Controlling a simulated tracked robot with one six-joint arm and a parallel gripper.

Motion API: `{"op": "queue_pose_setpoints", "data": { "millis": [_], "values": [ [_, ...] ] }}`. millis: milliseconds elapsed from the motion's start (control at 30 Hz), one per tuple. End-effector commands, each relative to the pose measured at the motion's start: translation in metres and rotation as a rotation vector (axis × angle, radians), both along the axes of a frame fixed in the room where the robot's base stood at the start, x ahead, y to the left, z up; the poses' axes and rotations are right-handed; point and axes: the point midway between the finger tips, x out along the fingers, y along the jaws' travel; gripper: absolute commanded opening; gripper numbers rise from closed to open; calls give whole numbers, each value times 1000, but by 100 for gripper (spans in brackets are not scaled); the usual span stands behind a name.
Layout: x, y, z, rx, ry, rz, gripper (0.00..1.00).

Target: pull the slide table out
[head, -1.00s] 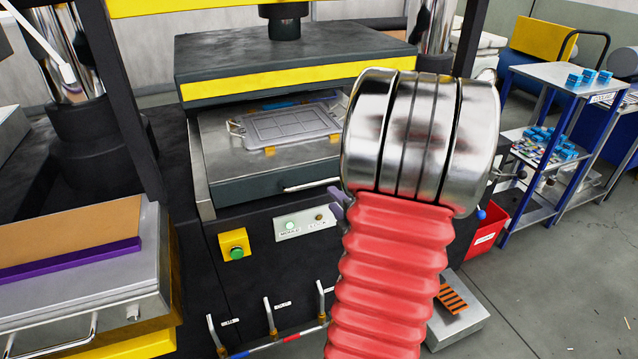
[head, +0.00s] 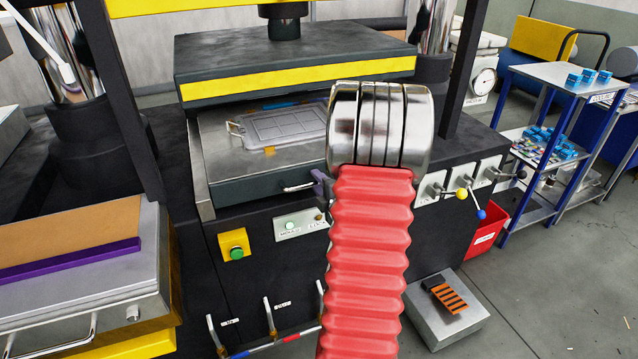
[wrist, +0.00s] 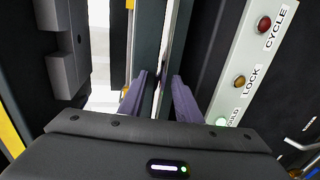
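The slide table (head: 222,165) is a grey plate with a dark front, under the press's yellow-striped upper platen. Its silver bar handle (head: 298,188) shows on the front face; its right part is hidden by my gripper and arm. In the wrist view the handle (wrist: 166,50) runs upright between the two purple fingers. My gripper (wrist: 166,85) is open, with its fingertips on either side of the bar and a narrow gap showing. In the head view only a bit of a purple finger (head: 319,186) shows beside the handle.
A grey mould plate (head: 285,126) lies on the slide table. Below the handle is a button panel (head: 300,224), close to my right finger in the wrist view (wrist: 243,75). Levers (head: 270,315) stand low in front. A yellow-knobbed lever (head: 461,194) is at right.

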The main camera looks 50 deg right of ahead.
Motion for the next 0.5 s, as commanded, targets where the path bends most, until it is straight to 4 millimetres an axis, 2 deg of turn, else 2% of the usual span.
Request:
{"op": "queue_pose_setpoints", "data": {
  "millis": [233,500],
  "values": [
    [0,0,0,0,0,0,30],
    [1,0,0,0,-1,1,11]
  ]
}}
